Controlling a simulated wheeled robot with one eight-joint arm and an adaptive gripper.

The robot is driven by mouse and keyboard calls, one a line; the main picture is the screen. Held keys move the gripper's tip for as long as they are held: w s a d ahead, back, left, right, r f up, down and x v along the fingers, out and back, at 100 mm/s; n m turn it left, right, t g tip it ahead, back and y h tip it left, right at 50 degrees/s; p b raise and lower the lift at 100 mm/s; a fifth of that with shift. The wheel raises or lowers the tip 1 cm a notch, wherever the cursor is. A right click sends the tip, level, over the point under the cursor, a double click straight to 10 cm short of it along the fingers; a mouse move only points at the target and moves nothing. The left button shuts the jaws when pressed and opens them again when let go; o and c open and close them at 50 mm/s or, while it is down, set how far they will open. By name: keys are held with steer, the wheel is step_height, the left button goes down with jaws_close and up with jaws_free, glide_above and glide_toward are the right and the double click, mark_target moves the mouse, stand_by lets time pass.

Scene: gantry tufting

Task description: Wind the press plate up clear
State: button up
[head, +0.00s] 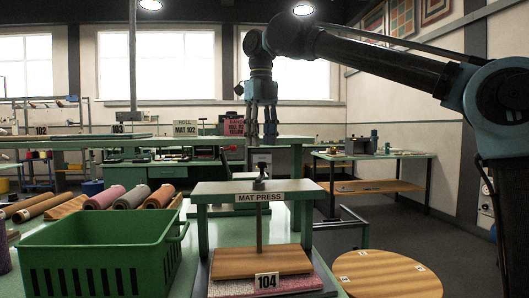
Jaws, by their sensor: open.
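The mat press stands at the front centre of the head view, with a green top beam (220,190) and a "MAT PRESS" sign (260,197). A dark handle (260,183) sits on top of its screw (259,225). The wooden press plate (235,262) is low, on or very close to a pink speckled mat (308,284); I cannot tell if they touch. A "104" card (266,281) stands at the front. My gripper (262,138) points down, open and empty, in the air above the handle and apart from it.
A green crate (95,250) stands left of the press. Rolled mats (132,197) lie behind it. A round wooden top (385,275) is at the front right. A green side table (375,155) stands further back right. The air around the handle looks clear.

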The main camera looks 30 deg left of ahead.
step_height(320, 180, up, 6)
stand_by(0.4)
